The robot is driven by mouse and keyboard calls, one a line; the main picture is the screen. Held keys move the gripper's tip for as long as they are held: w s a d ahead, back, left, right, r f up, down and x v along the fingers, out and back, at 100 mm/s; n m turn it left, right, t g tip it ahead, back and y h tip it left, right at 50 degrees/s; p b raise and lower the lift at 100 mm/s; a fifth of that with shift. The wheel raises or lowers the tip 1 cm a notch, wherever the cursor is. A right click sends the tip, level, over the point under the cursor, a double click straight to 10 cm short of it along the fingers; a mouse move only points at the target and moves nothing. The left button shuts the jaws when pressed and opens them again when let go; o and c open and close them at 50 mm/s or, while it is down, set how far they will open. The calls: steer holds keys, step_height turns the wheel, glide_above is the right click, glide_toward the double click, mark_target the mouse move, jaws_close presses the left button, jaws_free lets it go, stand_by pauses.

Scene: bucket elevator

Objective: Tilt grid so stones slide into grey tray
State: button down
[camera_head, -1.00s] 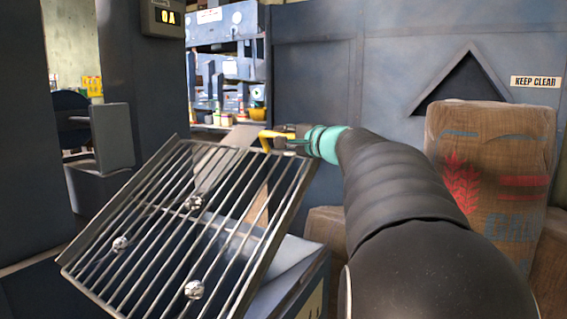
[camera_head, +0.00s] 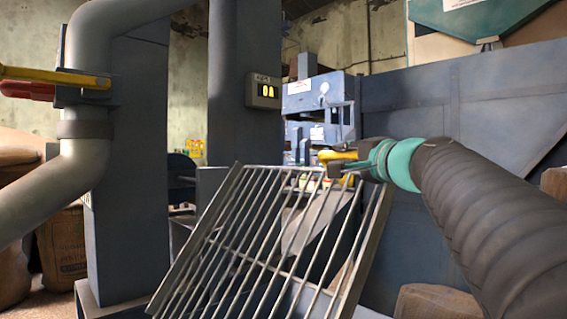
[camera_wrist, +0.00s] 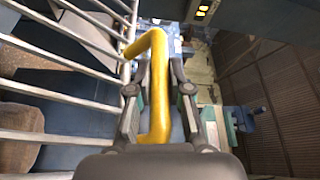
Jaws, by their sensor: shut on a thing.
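The grid (camera_head: 262,235) is a metal frame of parallel bars, tilted steeply with its upper edge by my gripper (camera_head: 352,170). A yellow handle (camera_head: 337,155) is fixed at that upper edge. My gripper is shut on the handle. In the wrist view, the handle (camera_wrist: 155,85) lies between the fingers of my gripper (camera_wrist: 158,92), with grid bars (camera_wrist: 65,80) to the left. No stones show on the visible part of the grid. The grid's lower end runs out of the head view's bottom edge. I cannot make out the grey tray.
A grey pipe (camera_head: 90,150) with a yellow lever (camera_head: 50,77) stands at the left. A blue-grey post (camera_head: 236,110) carries a small display box (camera_head: 264,95). A blue-grey wall (camera_head: 440,120) stands behind my arm. Sacks (camera_head: 62,245) stand at the lower left.

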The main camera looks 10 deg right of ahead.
steer(key=shift+s+a+r, duration=0.2)
steer(key=shift+a+r, duration=0.15)
steer(key=c, duration=1.1)
jaws_free()
steer(key=shift+f, duration=0.15)
steer(key=shift+w, duration=0.1)
